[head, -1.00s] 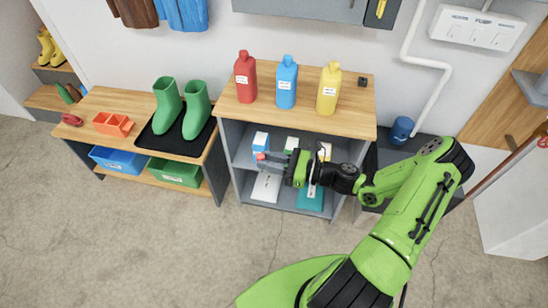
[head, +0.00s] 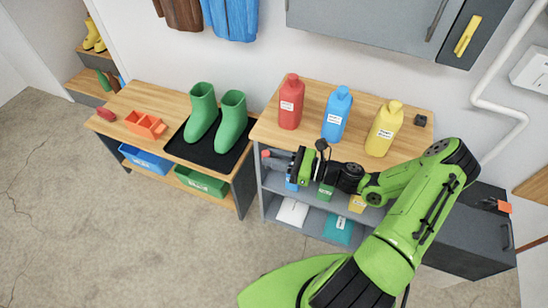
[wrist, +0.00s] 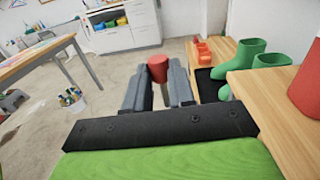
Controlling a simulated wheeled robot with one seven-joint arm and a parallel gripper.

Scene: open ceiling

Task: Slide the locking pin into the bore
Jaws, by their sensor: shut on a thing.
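A locking pin with a red head (wrist: 158,68) is between the two grey fingers of my gripper (wrist: 158,88) in the wrist view. In the head view the red tip of the pin (head: 265,154) sticks out to the left of my gripper (head: 279,160). My gripper is shut on the pin, in front of the cabinet's front edge and held out over the floor side. The rest of the pin is hidden by the fingers. I cannot make out the bore in either view.
Red (head: 291,102), blue (head: 337,114) and yellow (head: 383,128) bottles stand on the cabinet top. Green boots (head: 232,122) stand on a black tray (head: 190,150) to the left. A dark chest with an orange tag (head: 504,206) is at right. The floor at left is clear.

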